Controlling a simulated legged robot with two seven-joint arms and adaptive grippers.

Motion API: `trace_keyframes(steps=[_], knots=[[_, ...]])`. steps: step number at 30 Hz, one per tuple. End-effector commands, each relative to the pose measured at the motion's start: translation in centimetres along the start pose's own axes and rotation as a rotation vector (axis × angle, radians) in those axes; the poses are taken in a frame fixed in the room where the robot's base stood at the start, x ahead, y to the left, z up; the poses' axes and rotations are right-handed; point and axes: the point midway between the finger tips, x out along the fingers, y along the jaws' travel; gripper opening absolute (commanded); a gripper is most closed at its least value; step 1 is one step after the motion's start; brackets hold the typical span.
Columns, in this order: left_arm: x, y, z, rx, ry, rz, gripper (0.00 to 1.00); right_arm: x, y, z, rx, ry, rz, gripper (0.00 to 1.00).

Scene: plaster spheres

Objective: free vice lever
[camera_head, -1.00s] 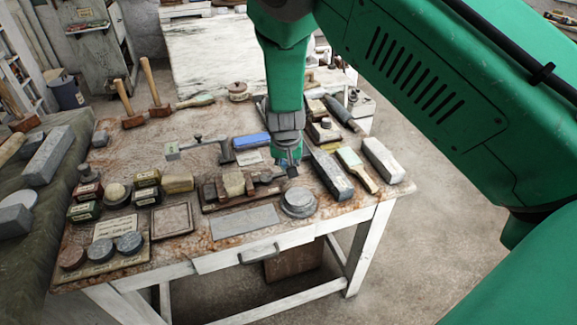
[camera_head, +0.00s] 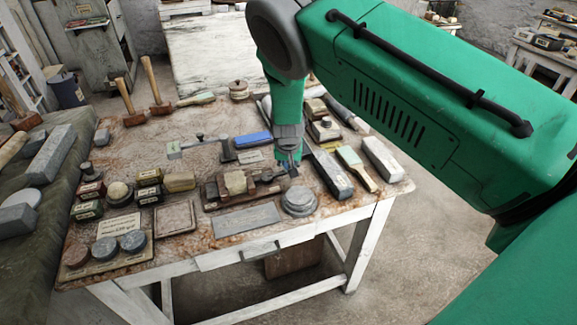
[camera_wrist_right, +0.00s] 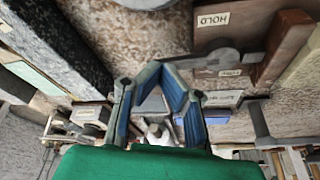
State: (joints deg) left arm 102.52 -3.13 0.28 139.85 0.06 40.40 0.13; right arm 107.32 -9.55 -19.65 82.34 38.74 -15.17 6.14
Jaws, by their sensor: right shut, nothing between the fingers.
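The vice (camera_head: 235,184) is a low brown wooden block with a pale stone piece in it, on the stained workbench. Its metal end and lever (camera_head: 266,177) lie at its right, close to my right gripper (camera_head: 288,168). In the right wrist view the vice's brown wood (camera_wrist_right: 245,22) carries a HOLD label (camera_wrist_right: 213,20), with a round grey metal part below it. My right gripper (camera_wrist_right: 162,72), with blue pads, is shut and empty, to the left of that metal part. Whether it touches the lever cannot be told. My left gripper is out of view.
A round grey disc stack (camera_head: 299,201) stands in front of the gripper. A long grey stone bar (camera_head: 330,174) lies just right. A metal stand with an arm (camera_head: 226,150) and a blue block (camera_head: 252,140) are behind the vice. A flat grey slab (camera_head: 245,220) lies in front.

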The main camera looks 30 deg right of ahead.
Motion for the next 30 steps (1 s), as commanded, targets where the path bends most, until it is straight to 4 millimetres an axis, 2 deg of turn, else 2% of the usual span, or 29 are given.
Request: trace_keyframes(steps=[20, 30], knots=[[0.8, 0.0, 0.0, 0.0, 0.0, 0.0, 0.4, 0.3, -0.1, -0.9, -0.112, 0.002, -0.039, 0.0], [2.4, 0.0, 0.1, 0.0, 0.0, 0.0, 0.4, 1.0, -0.5, -2.3, -0.328, 0.003, -0.111, 0.0]])
